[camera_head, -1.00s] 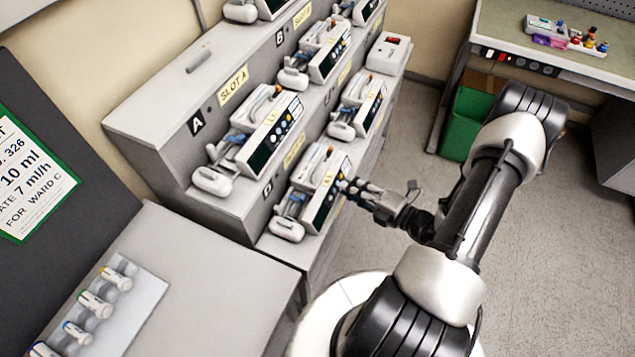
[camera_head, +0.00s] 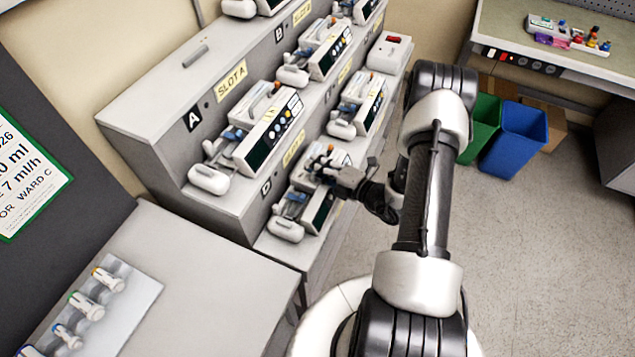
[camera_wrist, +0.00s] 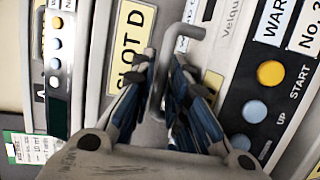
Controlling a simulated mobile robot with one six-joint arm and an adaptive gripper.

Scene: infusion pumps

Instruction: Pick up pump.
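The pump (camera_head: 318,212) in slot D is white with a dark front panel and sits on the lower shelf step. In the wrist view its panel (camera_wrist: 262,80) shows one orange and several blue buttons at the right. My gripper (camera_head: 322,164) is over this pump's top. In the wrist view its two fingers (camera_wrist: 164,58) stand apart on either side of the pump's grey handle (camera_wrist: 192,31). The gripper looks open, and no firm contact with the handle is visible. Part of the pump is hidden behind the fingers and palm.
Other pumps stand close by: slot A (camera_head: 268,132), one right of slot D (camera_head: 362,105), one above (camera_head: 327,50). The stepped shelf (camera_head: 150,120) is tight around them. A grey table (camera_head: 215,265) is front left. Green (camera_head: 483,125) and blue bins (camera_head: 515,138) stand right.

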